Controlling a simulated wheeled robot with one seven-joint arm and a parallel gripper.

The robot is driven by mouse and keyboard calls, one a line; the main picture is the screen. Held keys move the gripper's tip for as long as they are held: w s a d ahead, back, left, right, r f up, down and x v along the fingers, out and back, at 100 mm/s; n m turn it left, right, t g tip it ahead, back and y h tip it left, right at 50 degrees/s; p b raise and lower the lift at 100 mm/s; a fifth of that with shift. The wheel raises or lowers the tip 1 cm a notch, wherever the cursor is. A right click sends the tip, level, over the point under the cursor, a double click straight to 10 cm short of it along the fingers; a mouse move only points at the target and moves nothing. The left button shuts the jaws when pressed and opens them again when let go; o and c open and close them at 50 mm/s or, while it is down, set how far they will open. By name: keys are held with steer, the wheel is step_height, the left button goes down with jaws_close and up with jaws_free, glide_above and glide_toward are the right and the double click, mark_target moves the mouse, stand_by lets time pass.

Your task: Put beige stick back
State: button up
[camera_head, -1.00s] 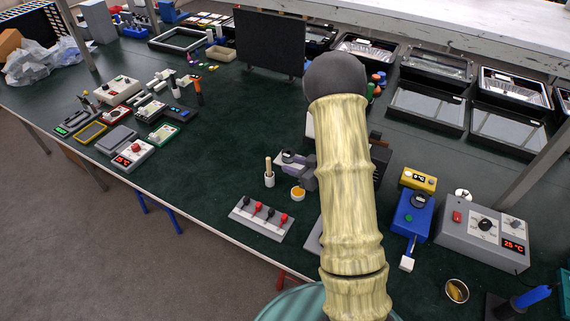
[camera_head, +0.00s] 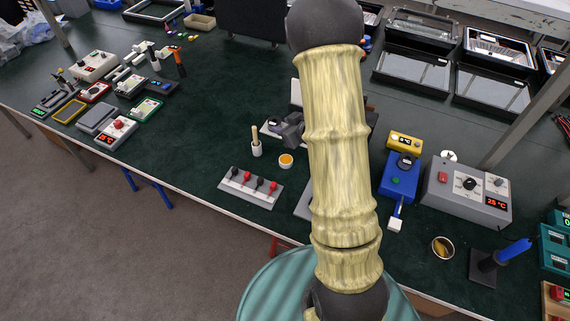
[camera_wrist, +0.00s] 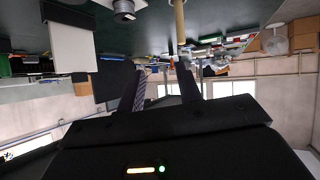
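The beige stick (camera_head: 254,134) stands upright in a small white holder (camera_head: 257,151) on the dark green table, left of my arm. In the wrist view, which is upside down, the stick (camera_wrist: 180,22) shows at the top, near the right fingertip, with its base cut off by the frame. My gripper (camera_wrist: 160,72) has two dark fingers apart with nothing between them. In the head view my gripper (camera_head: 291,130) shows in part, low over the table just right of the stick; my arm hides the rest.
A small orange-filled cup (camera_head: 286,160) and a grey block with black and red knobs (camera_head: 250,187) are close to the stick. A blue device (camera_head: 400,177) and a grey control box (camera_head: 467,190) stand right of my arm. The table left of the stick is clear.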

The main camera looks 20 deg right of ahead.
steer(key=s+a+r+m+g+h, duration=0.1)
steer(key=s+a+r+g, duration=0.1)
steer(key=s, duration=0.4)
steer(key=s+a+r+m+g+h, duration=0.1)
steer(key=s+a+r+m+g, duration=0.1)
steer(key=s, duration=0.5)
steer(key=s+a+r+m+g+h, duration=0.1)
steer(key=s+a+r+m+g, duration=0.1)
steer(key=s, duration=0.4)
steer(key=a+g, duration=0.1)
steer(key=g, duration=0.1)
steer(key=shift+s+r+g+h, duration=0.2)
steer(key=shift+s+g+h, duration=0.1)
steer(key=shift+a+r, duration=0.1)
steer(key=p+v, duration=0.2)
steer(key=p, duration=0.1)
steer(key=p+v, duration=0.1)
steer(key=v, duration=0.1)
steer(key=shift+w+r, duration=0.1)
steer(key=shift+w, duration=0.25)
stand_by(0.6)
